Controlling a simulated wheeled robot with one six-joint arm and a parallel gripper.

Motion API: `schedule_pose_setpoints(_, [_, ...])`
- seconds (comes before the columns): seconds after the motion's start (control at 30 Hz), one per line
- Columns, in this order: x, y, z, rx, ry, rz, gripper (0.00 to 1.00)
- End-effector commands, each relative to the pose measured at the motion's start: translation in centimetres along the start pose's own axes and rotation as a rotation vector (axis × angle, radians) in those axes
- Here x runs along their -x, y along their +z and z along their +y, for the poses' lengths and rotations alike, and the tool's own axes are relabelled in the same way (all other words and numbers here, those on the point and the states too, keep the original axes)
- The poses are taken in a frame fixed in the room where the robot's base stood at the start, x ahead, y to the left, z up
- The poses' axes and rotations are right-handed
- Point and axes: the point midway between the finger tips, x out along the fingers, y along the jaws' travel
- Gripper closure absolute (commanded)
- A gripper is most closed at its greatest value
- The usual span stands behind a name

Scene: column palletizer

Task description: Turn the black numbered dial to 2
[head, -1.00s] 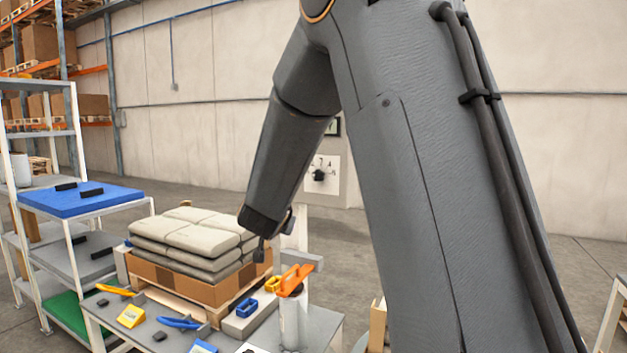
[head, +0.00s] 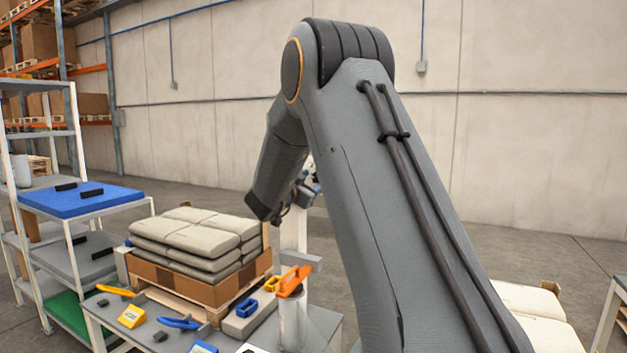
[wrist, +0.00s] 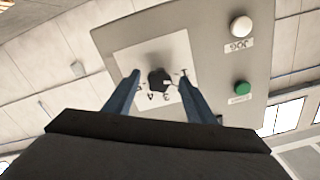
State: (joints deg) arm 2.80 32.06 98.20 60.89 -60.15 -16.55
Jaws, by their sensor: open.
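The black dial (wrist: 160,80) sits on a white plate (wrist: 130,60) with printed numbers, on a grey panel (wrist: 215,75). In the wrist view it shows between the two fingers of my gripper (wrist: 160,82), which are open with one on either side of it. I cannot tell whether the fingers reach the dial or are short of it. Some numbers show upside down near the dial, but I cannot read its setting for sure. In the head view my arm hides the dial and most of the panel.
A white button (wrist: 241,27) and a green button (wrist: 242,88) are on the panel's right side. A bench with an orange-handled tool (head: 293,281) and a pallet box of grey sacks (head: 190,240) stand nearby. Shelving with a blue mat (head: 80,198) is at left.

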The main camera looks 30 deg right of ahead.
Motion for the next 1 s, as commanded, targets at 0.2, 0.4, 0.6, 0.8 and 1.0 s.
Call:
schedule_pose_setpoints(0.2, [-0.95, -0.01, 0.05, 0.000, 0.001, 0.000, 0.50])
schedule_pose_setpoints(0.4, [-0.94, 0.01, 0.05, 0.000, 0.000, 0.000, 0.52])
schedule_pose_setpoints(0.6, [-0.92, 0.01, 0.04, 0.000, 0.000, 0.000, 0.85])
schedule_pose_setpoints(0.8, [-0.91, 0.04, 0.03, -0.007, 0.000, 0.000, 0.91])
schedule_pose_setpoints(1.0, [-0.93, 0.16, 0.02, -0.066, -0.001, -0.001, 0.91])
